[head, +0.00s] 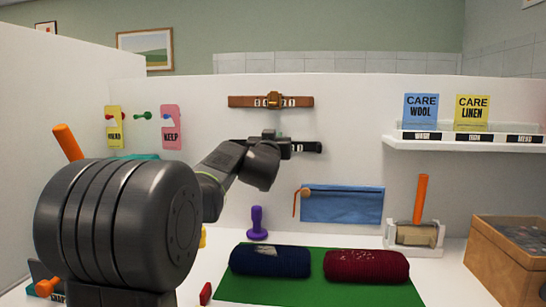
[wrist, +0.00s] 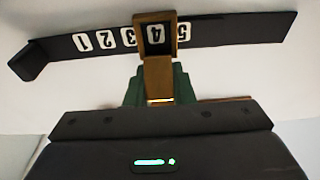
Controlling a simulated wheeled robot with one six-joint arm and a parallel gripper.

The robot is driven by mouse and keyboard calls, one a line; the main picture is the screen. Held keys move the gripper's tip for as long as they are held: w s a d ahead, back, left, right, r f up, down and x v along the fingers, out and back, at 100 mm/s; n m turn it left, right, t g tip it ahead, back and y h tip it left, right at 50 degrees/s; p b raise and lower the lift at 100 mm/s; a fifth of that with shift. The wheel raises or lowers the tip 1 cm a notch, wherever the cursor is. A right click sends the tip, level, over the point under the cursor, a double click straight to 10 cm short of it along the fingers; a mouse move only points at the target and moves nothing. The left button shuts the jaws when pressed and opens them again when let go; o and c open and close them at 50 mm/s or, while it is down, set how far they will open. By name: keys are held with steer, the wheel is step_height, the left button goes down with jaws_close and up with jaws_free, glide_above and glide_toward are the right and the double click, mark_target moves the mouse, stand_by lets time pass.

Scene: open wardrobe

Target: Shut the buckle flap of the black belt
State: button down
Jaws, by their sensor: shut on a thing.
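The black belt (head: 306,148) is mounted on the white back wall, partly hidden behind my arm in the head view. In the wrist view the black belt (wrist: 235,31) runs across the top, with white number tiles upside down along it. Its brass-brown buckle (wrist: 155,18) frames the number 4. The buckle flap (wrist: 158,75) stands out from the belt towards my wrist, so it is open. My gripper (wrist: 160,88) has its green fingers at the flap and is shut on it. In the head view my gripper (head: 272,138) is at the belt; its fingertips are hard to make out.
A brown belt (head: 240,101) with its own buckle is on the wall just above. A blue pouch (head: 342,204) hangs below right. A white shelf (head: 450,145) with care cards juts out at right. Rolled blue (head: 270,262) and red (head: 366,266) knits lie on a green mat.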

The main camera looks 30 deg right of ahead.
steer(key=shift+w+f+t+h+b, duration=0.1)
steer(key=shift+f+t+h+b, duration=0.9)
steer(key=shift+b, duration=4)
steer(key=shift+r+t+b, duration=0.15)
steer(key=shift+t+b, duration=0.15)
steer(key=shift+b, duration=0.2)
steer(key=t+h+b, duration=0.1)
steer(key=b, duration=0.1)
steer(key=shift+d+b, duration=0.1)
steer(key=shift+b, duration=0.2)
steer(key=shift+w+d+t+h+b, duration=0.15)
steer(key=shift+t+h+b, duration=0.3)
steer(key=shift+t, duration=0.25)
steer(key=shift+h, duration=0.25)
steer(key=c, duration=1.3)
jaws_free()
steer(key=shift+o, duration=0.3)
